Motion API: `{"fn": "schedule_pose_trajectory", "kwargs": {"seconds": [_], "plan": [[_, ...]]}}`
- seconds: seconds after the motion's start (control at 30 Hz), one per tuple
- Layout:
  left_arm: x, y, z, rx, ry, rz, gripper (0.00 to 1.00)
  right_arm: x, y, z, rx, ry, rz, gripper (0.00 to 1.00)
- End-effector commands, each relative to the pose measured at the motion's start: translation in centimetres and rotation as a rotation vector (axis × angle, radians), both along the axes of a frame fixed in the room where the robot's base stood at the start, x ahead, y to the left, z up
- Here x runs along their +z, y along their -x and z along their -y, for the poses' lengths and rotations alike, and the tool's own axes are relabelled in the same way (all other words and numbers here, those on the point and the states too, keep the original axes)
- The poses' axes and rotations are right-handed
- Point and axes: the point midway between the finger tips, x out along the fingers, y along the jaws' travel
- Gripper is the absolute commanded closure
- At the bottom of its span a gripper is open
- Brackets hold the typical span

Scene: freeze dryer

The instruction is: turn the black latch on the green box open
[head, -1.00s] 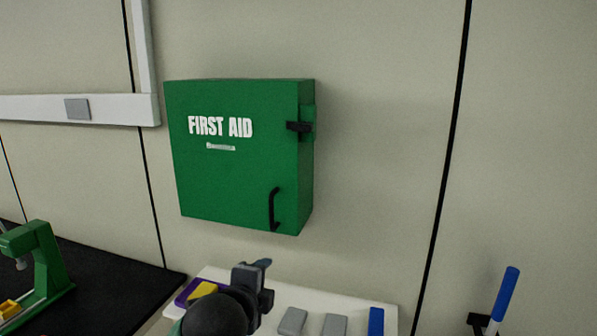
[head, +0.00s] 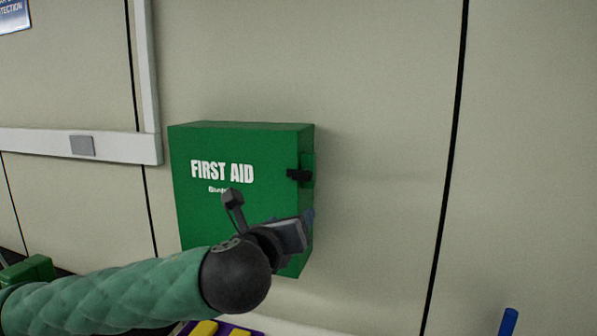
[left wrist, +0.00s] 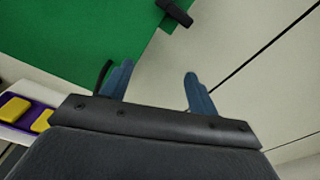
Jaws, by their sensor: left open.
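The green first aid box (head: 225,152) hangs on the wall in the middle of the head view. Its black latch (head: 299,175) sits on the right edge of the front and points sideways. In the left wrist view the latch (left wrist: 174,12) is at the top, beyond the fingers, beside the green box (left wrist: 75,35). My left gripper (head: 308,217) is in front of the box's lower right part, below the latch and apart from it. In the left wrist view its two blue fingers (left wrist: 158,85) are open with nothing between them. The arm hides the lower front of the box.
A white rail (head: 110,146) with a grey plate runs along the wall to the left. A purple tray with yellow pieces (left wrist: 25,115) lies below left in the left wrist view. The wall right of the box is clear.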

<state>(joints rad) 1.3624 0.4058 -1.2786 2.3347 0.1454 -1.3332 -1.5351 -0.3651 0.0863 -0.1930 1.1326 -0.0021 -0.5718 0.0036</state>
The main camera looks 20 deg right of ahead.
Motion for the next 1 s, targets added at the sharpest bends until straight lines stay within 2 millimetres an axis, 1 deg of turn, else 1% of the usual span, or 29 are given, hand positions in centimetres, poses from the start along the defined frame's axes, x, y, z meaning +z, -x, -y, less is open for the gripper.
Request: {"fn": "schedule_pose_trajectory", "kwargs": {"seconds": [0.03,0.1,0.2,0.33,0.5,0.63,1.0], "plan": [[1.5,-0.1,-0.1,-0.001,-0.042,0.047,0.4,-0.2,0.6,0.3,0.001,0.003,-0.002,0.64],[2.7,-0.2,-0.1,-0.005,-0.096,0.101,0.4,-0.8,1.3,0.7,0.001,0.004,0.0,0.64],[4.1,-0.2,-0.1,-0.007,-0.161,0.165,0.4,-1.5,2.0,1.1,0.002,0.006,0.002,0.64],[5.3,-0.4,-0.3,-0.008,-0.218,0.22,0.4,-2.0,2.7,1.5,0.003,0.008,0.004,0.64],[5.9,-0.6,-0.2,-0.006,-0.248,0.247,0.4,-2.3,3.3,1.7,0.003,0.009,0.004,0.64],[6.1,-1.3,0.3,-0.007,-0.251,0.247,0.4,-2.4,4.3,2.0,0.003,0.011,-0.003,0.64],[6.1,-5.1,2.9,-0.006,-0.248,0.246,0.4,-3.3,10.1,3.0,0.004,0.017,-0.045,0.64]]}}
